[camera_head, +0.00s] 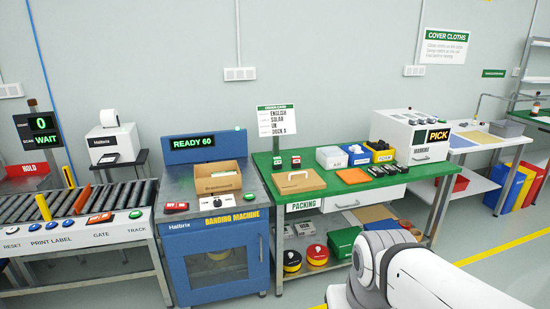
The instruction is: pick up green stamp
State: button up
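Two small dark upright items stand side by side at the back left of the green packing table (330,190), below the order sign. They look like stamps: a left one (277,163) and a right one (296,162). Their coloured parts are too small to tell surely which is green. Several dark small items (388,169) also lie on the table near the white marking machine. My white arm enters at the lower right, in front of the table's right end. My gripper is not in view.
A tan board (292,182), an orange pad (353,176) and small bins (331,158) occupy the packing table. The blue banding machine (215,255) with an open carton (217,181) stands left, beside a roller conveyor (75,203). Floor is clear at the right.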

aim_at(277, 163)
jog(key=i, duration=1.65)
jog(key=u, duration=0.2)
jog(key=i, duration=1.15)
jog(key=u, duration=0.25)
